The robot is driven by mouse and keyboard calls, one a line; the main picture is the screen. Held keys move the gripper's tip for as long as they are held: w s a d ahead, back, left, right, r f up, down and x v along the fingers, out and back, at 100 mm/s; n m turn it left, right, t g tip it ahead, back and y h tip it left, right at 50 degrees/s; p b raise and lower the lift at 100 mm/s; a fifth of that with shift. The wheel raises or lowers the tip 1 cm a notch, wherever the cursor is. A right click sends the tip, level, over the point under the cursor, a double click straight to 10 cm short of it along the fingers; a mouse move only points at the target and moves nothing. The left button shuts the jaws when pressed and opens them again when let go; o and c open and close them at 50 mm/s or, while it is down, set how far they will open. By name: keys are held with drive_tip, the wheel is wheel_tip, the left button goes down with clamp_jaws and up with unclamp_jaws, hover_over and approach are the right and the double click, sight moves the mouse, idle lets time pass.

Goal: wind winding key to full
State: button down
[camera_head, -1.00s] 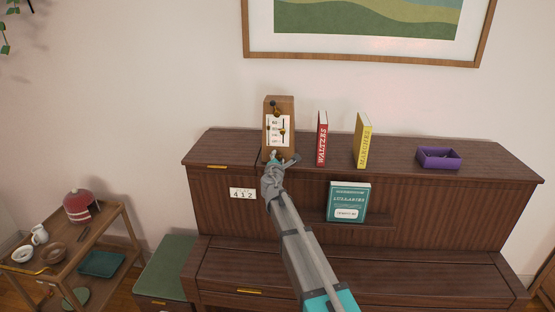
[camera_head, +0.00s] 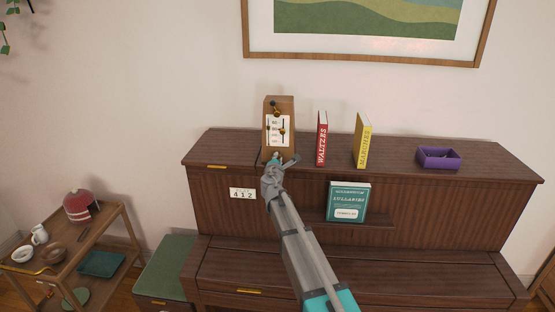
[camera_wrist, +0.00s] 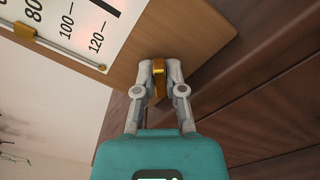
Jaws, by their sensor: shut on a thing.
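A wooden metronome (camera_head: 284,105) with a white scale stands on top of the piano, toward its left end. In the wrist view its wooden body (camera_wrist: 205,30) and numbered scale (camera_wrist: 85,30) show close up and tilted. The brass winding key (camera_wrist: 159,84) sticks out low on the metronome's body. My gripper (camera_wrist: 160,72) is shut on the winding key, one finger on each side of it. In the head view my gripper (camera_head: 275,162) is at the metronome's lower front and hides the key.
The piano top (camera_head: 400,160) also bears a red book (camera_head: 322,140), a yellow book (camera_head: 363,142) and a purple tray (camera_head: 439,158). A teal book (camera_head: 348,202) stands on the ledge below. A cart (camera_head: 55,262) and green stool (camera_head: 165,265) are at left.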

drive_tip(key=shift+m, duration=0.4)
drive_tip(key=m, duration=0.7)
drive_tip(key=shift+f, duration=0.15)
drive_tip(key=m, duration=0.3)
drive_tip(key=shift+m, duration=0.4)
drive_tip(key=m, duration=0.3)
drive_tip(key=shift+m, duration=0.3)
drive_tip(key=m, duration=0.5)
drive_tip(key=shift+s+f, duration=0.1)
drive_tip(key=m, duration=0.5)
drive_tip(key=shift+a+b, duration=0.1)
drive_tip(key=shift+b, duration=0.2)
